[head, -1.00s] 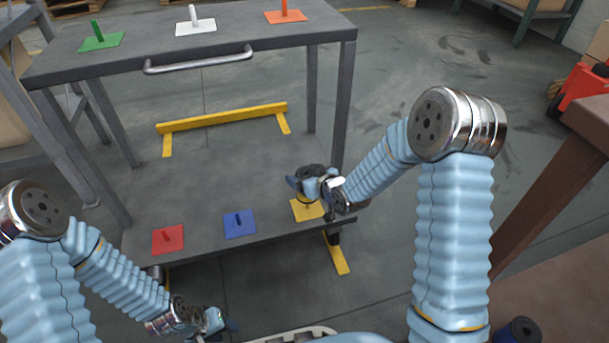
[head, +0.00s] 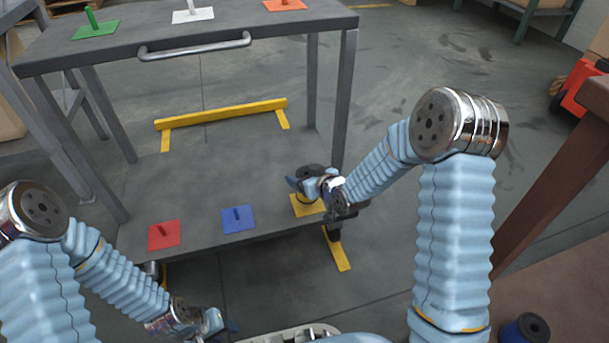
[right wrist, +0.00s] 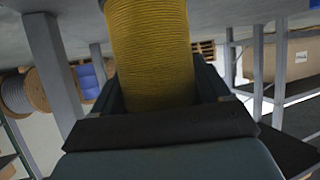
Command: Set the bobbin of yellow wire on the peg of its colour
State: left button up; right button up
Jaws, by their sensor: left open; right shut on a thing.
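The bobbin of yellow wire (right wrist: 150,50) fills the top middle of the right wrist view, between the jaws of my right gripper. My right gripper (head: 305,183) is shut on it, over the yellow pad (head: 300,208) at the right end of the lower shelf. In the head view the gripper hides most of the bobbin and the yellow pad's peg, so I cannot tell whether the bobbin is around the peg or above it. My left gripper (head: 226,327) is open and empty at the bottom of the head view, in front of the shelf.
The lower shelf (head: 190,190) also bears a red pad (head: 164,237) and a blue pad (head: 238,220) with bare pegs. Green, white and orange pads with pegs are on the upper shelf (head: 105,50), whose legs stand close by. A blue bobbin (head: 525,328) is at lower right.

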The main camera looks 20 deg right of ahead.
jog(key=shift+f+b, duration=0.75)
jog(key=shift+f, duration=0.2)
jog(key=shift+f, duration=0.35)
jog(key=shift+f, duration=0.15)
jog(key=o, duration=1.3)
jog(key=shift+s, duration=0.1)
jog(key=p+v, duration=0.1)
jog(key=v, duration=0.6)
jog(key=s+a+f+m+g+p, duration=0.1)
jog(key=s+a+m+g+p, duration=0.1)
jog(key=s+p, duration=0.3)
jog(key=s+a+f+m+g+p, duration=0.1)
jog(key=s+g+p, duration=0.4)
jog(key=s, duration=0.5)
jog(key=s+a+f+m+g+p, duration=0.2)
jog(key=s+a+g+p, duration=0.2)
jog(key=s+p, duration=0.2)
jog(key=shift+s+f+m+p, duration=0.1)
jog(key=shift+s+m+p, duration=0.25)
jog(key=shift+s, duration=1)
